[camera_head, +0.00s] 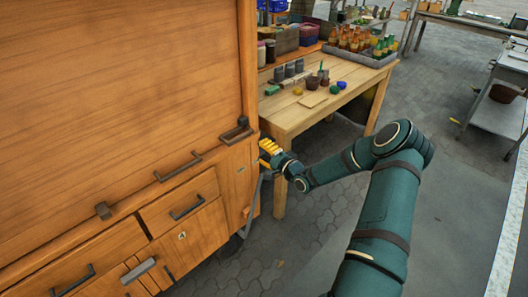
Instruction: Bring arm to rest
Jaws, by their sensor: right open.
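My right arm (385,205), dark green with black bands, comes in from the bottom right and bends at the elbow toward the left. My right gripper (267,152), with yellow fingers, is open beside the wooden cabinet's right edge, below the table top's near left corner. I see nothing held in it, though the fingers are small here. Whether it touches the cabinet I cannot tell. My left gripper is not in view.
A wooden cabinet (110,110) with dark handles fills the left. A wooden table (310,115) behind my gripper bears a small brown bowl (313,83), colored balls, jars and a bottle tray (362,57). A metal cart (495,110) stands far right. Paved floor between is clear.

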